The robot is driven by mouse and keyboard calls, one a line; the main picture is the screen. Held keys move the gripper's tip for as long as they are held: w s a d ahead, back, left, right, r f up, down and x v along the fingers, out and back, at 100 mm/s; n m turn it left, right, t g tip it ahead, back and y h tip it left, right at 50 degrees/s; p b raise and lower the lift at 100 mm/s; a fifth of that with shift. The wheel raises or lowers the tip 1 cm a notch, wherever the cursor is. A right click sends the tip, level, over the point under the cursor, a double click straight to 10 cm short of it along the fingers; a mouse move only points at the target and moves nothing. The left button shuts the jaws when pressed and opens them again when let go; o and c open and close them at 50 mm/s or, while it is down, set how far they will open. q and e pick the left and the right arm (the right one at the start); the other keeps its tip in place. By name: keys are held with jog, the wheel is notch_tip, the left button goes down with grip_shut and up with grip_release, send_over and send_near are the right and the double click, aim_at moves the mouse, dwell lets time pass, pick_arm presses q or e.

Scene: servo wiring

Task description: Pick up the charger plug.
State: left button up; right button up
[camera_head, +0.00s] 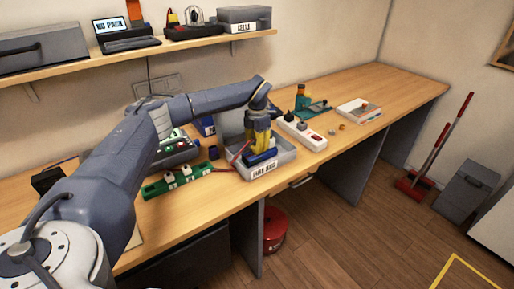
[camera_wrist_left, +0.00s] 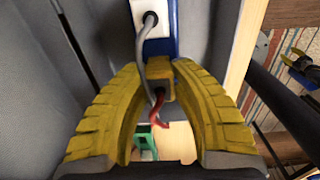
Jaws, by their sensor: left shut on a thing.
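My left gripper (camera_head: 262,143) is in the head view, with its yellow fingers pointing down into a grey open tray (camera_head: 285,158). In the left wrist view its fingers (camera_wrist_left: 157,72) close around a small yellow block, which I take as the charger plug (camera_wrist_left: 158,70); a red cable hangs from it. A blue block (camera_head: 262,158) is in the tray under the fingers. In the left wrist view a white end piece (camera_wrist_left: 152,20) with a grey cable lies against blue just beyond the plug. The fingers hide the plug in the head view. My right gripper is out of view.
A green strip (camera_head: 175,181) with white blocks lies left of the tray. A white power strip (camera_head: 303,134) lies to its right. A white tray (camera_head: 357,111) sits farther right. A shelf (camera_head: 180,45) runs above. The bench's far right is clear.

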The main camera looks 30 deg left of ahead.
pick_arm(q)
grip_shut()
jog(key=shift+r, duration=0.15)
notch_tip(320, 180, up, 20)
dwell(0.5)
dwell(0.4)
